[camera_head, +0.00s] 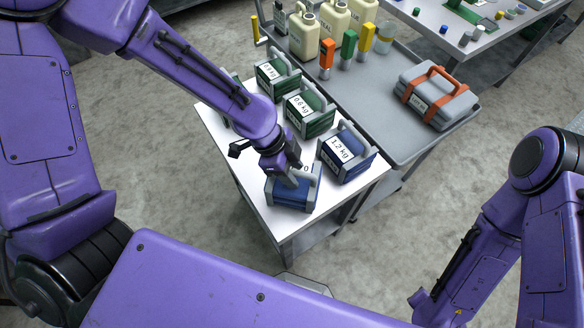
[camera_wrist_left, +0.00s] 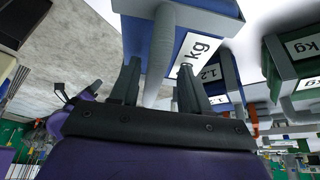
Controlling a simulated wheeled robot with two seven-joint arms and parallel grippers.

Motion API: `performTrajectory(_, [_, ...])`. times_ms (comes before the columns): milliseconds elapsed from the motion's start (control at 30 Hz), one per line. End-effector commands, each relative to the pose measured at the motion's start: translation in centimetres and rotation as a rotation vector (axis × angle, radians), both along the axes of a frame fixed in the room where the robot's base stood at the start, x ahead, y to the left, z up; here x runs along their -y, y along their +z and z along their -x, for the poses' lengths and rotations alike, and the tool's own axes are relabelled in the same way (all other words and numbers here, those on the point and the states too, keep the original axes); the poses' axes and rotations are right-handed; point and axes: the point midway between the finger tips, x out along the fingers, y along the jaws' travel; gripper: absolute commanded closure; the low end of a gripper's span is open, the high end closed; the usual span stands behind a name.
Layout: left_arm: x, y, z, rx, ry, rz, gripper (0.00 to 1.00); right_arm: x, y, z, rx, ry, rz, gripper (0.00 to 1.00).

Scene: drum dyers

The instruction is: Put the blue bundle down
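A blue bundle (camera_head: 290,196) with a grey handle and end pieces is at the front corner of a white-topped table (camera_head: 258,195). It looks upright and at the tabletop; any small gap beneath it cannot be made out. My left gripper (camera_head: 293,177) is over its top in the head view. In the left wrist view, the fingers of my left gripper (camera_wrist_left: 160,75) stand on either side of the bundle's grey handle (camera_wrist_left: 162,50), with gaps showing, so it looks open around the handle. The bundle's blue body (camera_wrist_left: 205,12) shows beyond. My right gripper is out of view.
A second blue bundle marked 1.2 kg (camera_head: 346,157) stands close right. Green bundles, one marked 0.6 kg (camera_head: 309,112), stand behind. A grey cart (camera_head: 395,140) alongside holds a grey toolbox (camera_head: 436,96) with orange trim, jugs and coloured markers.

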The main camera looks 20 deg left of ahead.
Motion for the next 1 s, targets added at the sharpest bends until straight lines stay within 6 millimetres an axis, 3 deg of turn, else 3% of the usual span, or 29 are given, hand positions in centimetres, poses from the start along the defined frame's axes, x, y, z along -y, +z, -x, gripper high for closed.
performTrajectory(267, [-0.4,1.2,-0.3,0.002,0.0,0.0,0.54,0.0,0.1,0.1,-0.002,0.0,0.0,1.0])
performTrajectory(500, [-2.7,6.9,-0.1,0.005,0.001,0.003,0.54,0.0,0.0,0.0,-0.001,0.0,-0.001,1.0])
performTrajectory(700, [-4.2,10.4,0.1,0.002,0.001,0.001,0.54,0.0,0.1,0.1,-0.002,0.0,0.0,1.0])
performTrajectory(1000, [-4.6,11.2,0.2,-0.003,0.0,-0.001,0.54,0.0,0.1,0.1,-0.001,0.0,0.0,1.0])
